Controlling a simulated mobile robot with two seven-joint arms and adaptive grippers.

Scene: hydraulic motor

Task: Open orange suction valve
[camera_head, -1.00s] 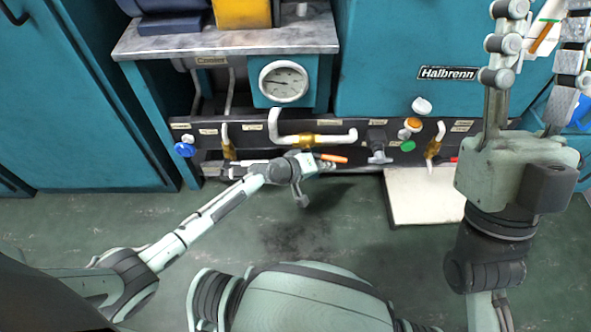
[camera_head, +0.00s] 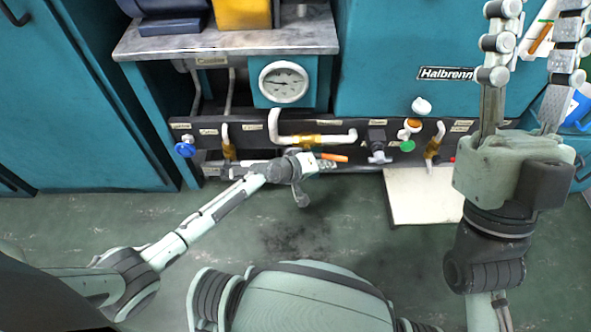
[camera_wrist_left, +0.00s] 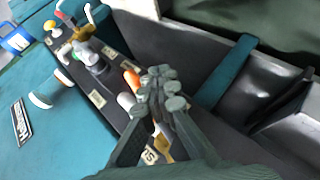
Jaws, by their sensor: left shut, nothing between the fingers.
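The orange valve handle (camera_head: 334,157) lies at the low front of the dark manifold, below the white pipe with the brass fitting. It also shows in the left wrist view (camera_wrist_left: 131,80), just beside my fingertips. My left gripper (camera_head: 322,165) is shut and empty, with its fingertips right next to the handle; I cannot tell whether they touch it. The shut fingers show in the left wrist view (camera_wrist_left: 160,84) and hide part of the valve body. My right gripper (camera_head: 537,10) is open and empty, raised at the far right.
The dark manifold (camera_head: 255,131) carries a blue knob (camera_head: 185,149), a green cap (camera_head: 407,146) and another orange cap (camera_head: 413,124). A gauge (camera_head: 284,82) sits above. A pale board (camera_head: 425,195) lies at the cabinet's foot. The floor in front is clear.

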